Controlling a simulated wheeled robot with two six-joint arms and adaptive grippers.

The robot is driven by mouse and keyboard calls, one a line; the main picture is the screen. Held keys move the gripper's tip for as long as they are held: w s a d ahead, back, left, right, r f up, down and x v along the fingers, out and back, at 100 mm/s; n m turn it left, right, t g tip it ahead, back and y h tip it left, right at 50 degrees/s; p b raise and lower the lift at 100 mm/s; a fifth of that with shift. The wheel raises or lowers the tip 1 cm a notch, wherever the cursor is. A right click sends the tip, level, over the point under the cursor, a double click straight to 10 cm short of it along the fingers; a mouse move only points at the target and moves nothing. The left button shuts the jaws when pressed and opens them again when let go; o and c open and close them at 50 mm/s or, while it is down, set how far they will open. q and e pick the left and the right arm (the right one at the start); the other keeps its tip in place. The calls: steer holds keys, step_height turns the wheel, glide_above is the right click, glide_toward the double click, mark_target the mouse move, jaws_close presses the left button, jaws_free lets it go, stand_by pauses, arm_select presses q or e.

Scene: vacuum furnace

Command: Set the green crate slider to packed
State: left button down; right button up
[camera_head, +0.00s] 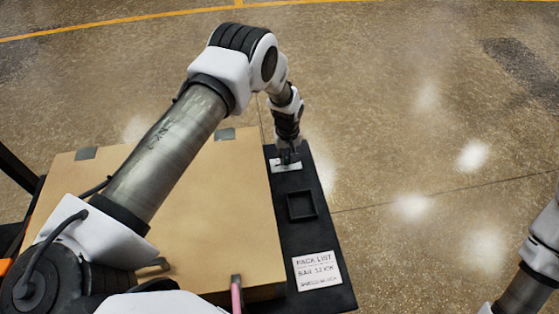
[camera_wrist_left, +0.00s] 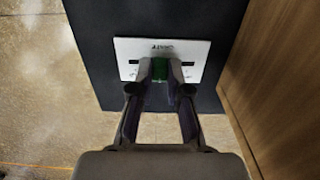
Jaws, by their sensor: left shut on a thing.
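The crate slider is a white plate (camera_wrist_left: 190,52) with a dark slot and a green knob (camera_wrist_left: 159,70). The plate also shows at the far end of the black panel in the head view (camera_head: 287,166). My left gripper (camera_wrist_left: 160,72) is shut on the green knob, with one finger on each side. In the head view my left gripper (camera_head: 288,155) reaches down onto the plate and hides the knob. The knob sits near the middle of the visible plate. Part of the lettering above the slot shows, but I cannot read it surely. My right gripper is not in view.
A large tan crate or board (camera_head: 205,210) lies left of the black panel (camera_head: 315,225). A square black recess (camera_head: 301,204) and a white pack list card (camera_head: 317,271) are nearer on the panel. My right arm shows at the right edge. Open floor lies beyond.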

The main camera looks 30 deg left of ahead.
mark_target(286, 159)
arm_select(q)
steer(key=c, duration=1.1)
jaws_free()
steer(key=shift+s, duration=0.1)
steer(key=shift+r, duration=0.1)
step_height(286, 159, up, 12)
steer(key=shift+f, duration=0.1)
